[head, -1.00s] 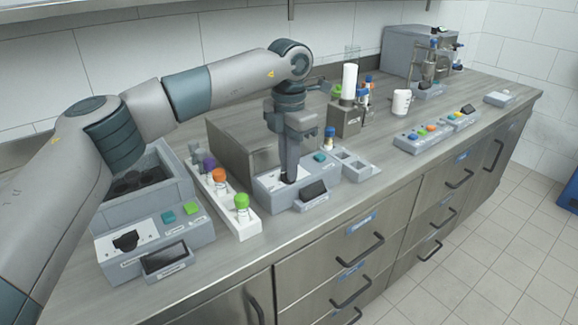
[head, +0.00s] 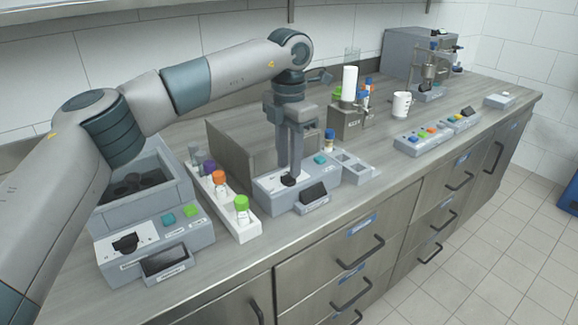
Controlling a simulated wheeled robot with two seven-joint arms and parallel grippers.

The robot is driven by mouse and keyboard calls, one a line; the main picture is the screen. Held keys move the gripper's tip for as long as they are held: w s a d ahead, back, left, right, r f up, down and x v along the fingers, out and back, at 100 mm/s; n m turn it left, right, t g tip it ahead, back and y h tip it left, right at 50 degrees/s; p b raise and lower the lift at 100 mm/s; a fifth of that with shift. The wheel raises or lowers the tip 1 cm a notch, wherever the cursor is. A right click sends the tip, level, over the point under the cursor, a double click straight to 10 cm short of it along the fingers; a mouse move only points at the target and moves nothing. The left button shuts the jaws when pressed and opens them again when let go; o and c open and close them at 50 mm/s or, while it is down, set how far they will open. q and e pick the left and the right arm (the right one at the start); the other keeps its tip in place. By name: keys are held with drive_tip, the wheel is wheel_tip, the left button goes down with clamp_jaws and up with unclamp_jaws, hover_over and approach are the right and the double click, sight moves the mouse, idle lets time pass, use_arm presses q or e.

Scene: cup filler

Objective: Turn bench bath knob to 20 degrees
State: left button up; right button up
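A grey bench unit (head: 262,197) stands mid-bench, with a black knob (head: 289,180) on a white dial plate, a teal button and a small dark display (head: 313,192). A steel-walled box is behind it. My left gripper (head: 290,172) points straight down just above the knob. Its fingers look slightly apart, with nothing visible between them. The knob's pointer angle and the display's reading are too small to read. My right gripper is not in view.
A second grey unit (head: 205,236) with a black knob (head: 125,243) and dark wells is at left. A white rack (head: 244,230) with coloured-cap bottles stands between. A mug (head: 401,104) and a button panel (head: 408,145) are to the right.

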use_arm(q)
wheel_tip(320, 180, up, 15)
drive_tip(key=shift+r, duration=0.15)
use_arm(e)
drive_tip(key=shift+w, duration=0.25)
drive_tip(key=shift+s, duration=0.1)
